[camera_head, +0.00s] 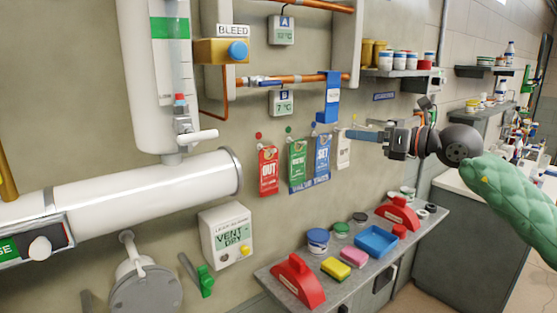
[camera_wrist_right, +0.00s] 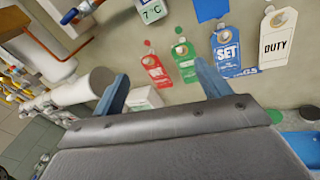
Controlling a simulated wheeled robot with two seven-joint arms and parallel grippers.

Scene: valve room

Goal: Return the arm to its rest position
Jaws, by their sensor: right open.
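My right gripper (camera_head: 352,134) comes in from the right in the head view, on a green-sleeved arm (camera_head: 505,192). Its fingers reach left, in front of the wall beside the white DUTY tag (camera_head: 343,153). In the right wrist view its two blue fingers (camera_wrist_right: 163,92) stand wide apart with nothing between them. The red OUT tag (camera_head: 268,170), a green tag (camera_head: 297,162) and the blue SET tag (camera_head: 322,157) hang on the wall to its left. My left gripper is not in view.
A shelf (camera_head: 437,218) below carries red holders, a blue tray (camera_head: 376,241), sponges and jars. A white pipe (camera_head: 140,190) and a vent box (camera_head: 227,236) are at left. Small wall shelves (camera_head: 400,73) with jars are above the right arm. A grey cabinet (camera_head: 465,255) stands at right.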

